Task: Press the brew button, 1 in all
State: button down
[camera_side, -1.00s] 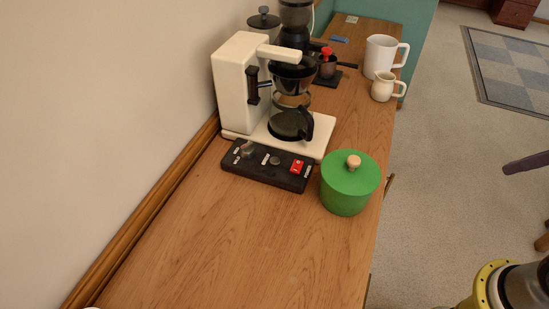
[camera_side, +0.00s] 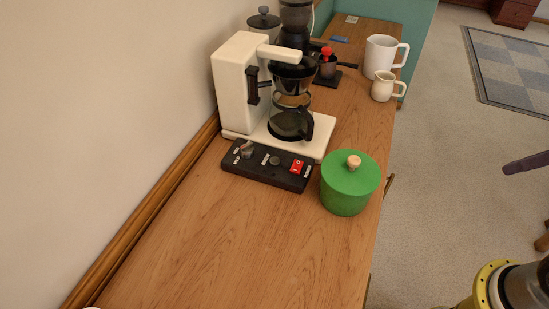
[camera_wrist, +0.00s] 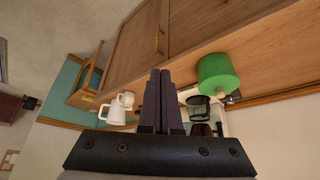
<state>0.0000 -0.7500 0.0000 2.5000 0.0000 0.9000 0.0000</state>
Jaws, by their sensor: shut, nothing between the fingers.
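A dark control box (camera_side: 230,165) lies on the counter in front of a white coffee maker (camera_side: 233,85). It carries a grey knob (camera_side: 247,150) at the left, a small round dark button (camera_side: 275,160) in the middle and a red switch (camera_side: 297,166) at the right. Small white labels sit beside them, too small to read, so I cannot tell which is the brew button. My gripper (camera_wrist: 160,74) is shut and empty in the wrist view, apart from everything. It is outside the side view. The control box is not clearly visible in the wrist view.
A green lidded pot (camera_side: 347,192) stands close to the box's right end. A glass carafe (camera_side: 288,124) sits in the coffee maker. A white pitcher (camera_side: 379,57) and small jug (camera_side: 382,86) stand farther back. The wooden counter (camera_side: 240,250) is clear in front.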

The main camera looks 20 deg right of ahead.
dwell(0.8)
jog(key=w+a+r+t+y, duration=0.3)
jog(key=w+a+r+t, duration=0.15)
jog(key=w+r, duration=0.4)
jog(key=w+a+r+t+y, duration=0.25)
jog(key=w+a+r, duration=0.35)
jog(key=w, duration=0.4)
jog(key=w+a+f+m+h, duration=0.1)
jog(key=w+a+m+h, duration=0.2)
jog(key=w, duration=0.6)
jog(key=w+a+f+m+g, duration=0.1)
jog(key=a+f+g, duration=0.1)
jog(key=a+f, duration=0.5)
jog(key=w+a+f+g, duration=0.1)
jog(key=a+f+g, duration=0.1)
jog(key=a+f, duration=0.6)
notch_tip(320, 180, down, 3)
jog(key=shift+w+a+f+m+y, duration=0.1)
jog(key=shift+w+a+m+y, duration=0.15)
jog(key=shift+m+y, duration=0.15)
jog(key=shift+d, duration=0.1)
